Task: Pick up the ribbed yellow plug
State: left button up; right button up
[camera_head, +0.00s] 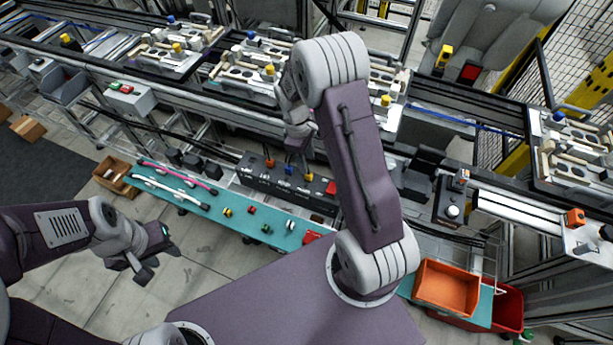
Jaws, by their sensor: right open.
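Several small yellow pieces show, too small to see ribs on. A yellow piece (308,177) sits in the black block (260,180) behind the bench, beside a blue and an orange one. Yellow knobs also stand on the pallet fixtures, such as this yellow knob (269,69). My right gripper (299,152) is open above the black block, partly hidden by my own arm. My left gripper (160,266) is open and empty in front of the bench's left end.
White and pink strips (175,183) lie on the bench's left part. A cardboard box (115,175) stands at its left end. A red piece (312,237) lies near the front edge. An orange bin (446,288) is at right. The conveyor (480,120) crosses behind.

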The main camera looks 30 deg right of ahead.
aim_at(309, 177)
jog(key=shift+s+d+f, duration=0.1)
jog(key=shift+s+f, duration=0.1)
jog(key=shift+f, duration=0.85)
notch_tip(309, 177, down, 5)
jog(key=shift+w+d+f, duration=0.15)
jog(key=shift+f, duration=0.05)
grip_shut()
dwell(0.6)
